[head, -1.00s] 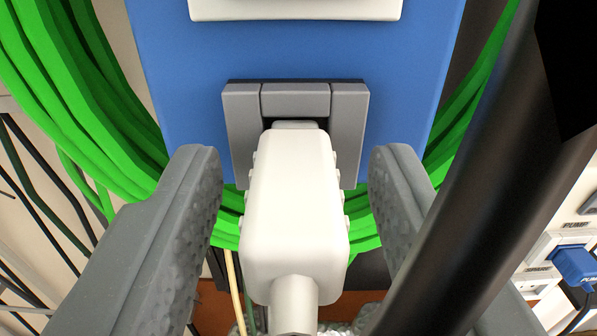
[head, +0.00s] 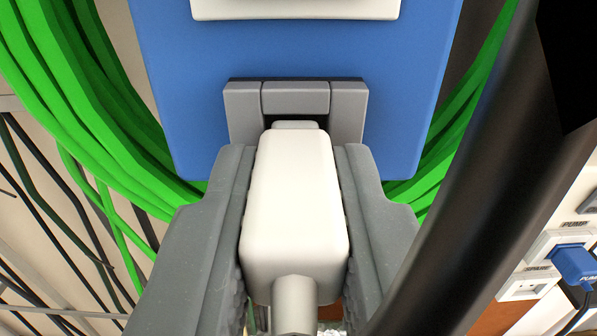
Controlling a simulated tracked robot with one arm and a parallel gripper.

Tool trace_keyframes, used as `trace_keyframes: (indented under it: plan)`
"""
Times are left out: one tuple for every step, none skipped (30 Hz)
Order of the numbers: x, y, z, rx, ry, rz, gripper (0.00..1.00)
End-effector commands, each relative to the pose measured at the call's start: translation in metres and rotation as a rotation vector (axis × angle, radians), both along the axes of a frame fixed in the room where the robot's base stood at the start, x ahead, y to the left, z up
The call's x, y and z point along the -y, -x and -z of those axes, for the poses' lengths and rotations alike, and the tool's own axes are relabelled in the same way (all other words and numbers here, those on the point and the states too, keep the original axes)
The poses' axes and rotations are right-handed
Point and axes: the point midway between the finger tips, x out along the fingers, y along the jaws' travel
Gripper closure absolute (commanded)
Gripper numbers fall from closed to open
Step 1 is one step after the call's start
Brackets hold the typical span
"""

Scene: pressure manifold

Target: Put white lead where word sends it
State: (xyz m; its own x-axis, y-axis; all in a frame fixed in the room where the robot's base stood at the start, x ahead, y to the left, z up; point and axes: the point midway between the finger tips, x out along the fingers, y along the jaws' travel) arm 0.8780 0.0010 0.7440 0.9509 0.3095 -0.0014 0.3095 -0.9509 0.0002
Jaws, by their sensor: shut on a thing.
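The white lead's plug (head: 294,205) is in the middle of the head view, with its cable end pointing towards me. Its far tip sits in a grey bracket-like holder (head: 296,97) on a blue panel (head: 400,90). How deep the tip goes in is hidden. My gripper (head: 295,165) is shut on the plug, one finger against each side.
Thick green cables (head: 90,100) loop at the left and behind the panel. A black tube (head: 485,190) crosses the right side. At far right, a blue plug (head: 575,264) sits in a white socket plate labelled PUMP (head: 540,246). Thin dark wires (head: 60,200) run at the lower left.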

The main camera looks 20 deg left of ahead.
Motion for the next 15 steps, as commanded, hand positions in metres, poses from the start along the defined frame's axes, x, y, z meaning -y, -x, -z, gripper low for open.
trace_keyframes:
  plan:
    - [0.001, 0.001, 0.000, -0.001, 0.000, 0.001, 1.00]
    - [0.001, 0.002, 0.000, -0.001, 0.000, 0.001, 1.00]
    - [0.002, 0.004, 0.000, -0.002, 0.001, 0.001, 1.00]
    - [0.002, 0.005, 0.000, -0.002, 0.001, 0.001, 1.00]
    - [0.002, 0.006, 0.000, -0.002, 0.001, 0.001, 1.00]
    - [0.003, 0.007, 0.000, -0.002, 0.001, 0.001, 1.00]
    - [0.003, 0.008, 0.000, -0.002, 0.001, 0.000, 1.00]
    - [0.004, 0.009, 0.001, -0.002, 0.000, 0.000, 1.00]
    - [0.004, 0.011, 0.001, -0.002, 0.000, 0.000, 1.00]
    - [0.004, 0.012, 0.001, -0.002, 0.000, 0.000, 1.00]
    - [0.004, 0.013, 0.001, -0.002, 0.000, 0.000, 1.00]
    - [0.005, 0.014, 0.001, -0.002, 0.000, 0.000, 1.00]
    - [0.005, 0.015, 0.001, -0.002, 0.000, 0.000, 1.00]
    - [0.005, 0.016, 0.001, -0.001, -0.001, 0.000, 1.00]
    - [0.006, 0.017, 0.001, -0.001, -0.001, 0.000, 1.00]
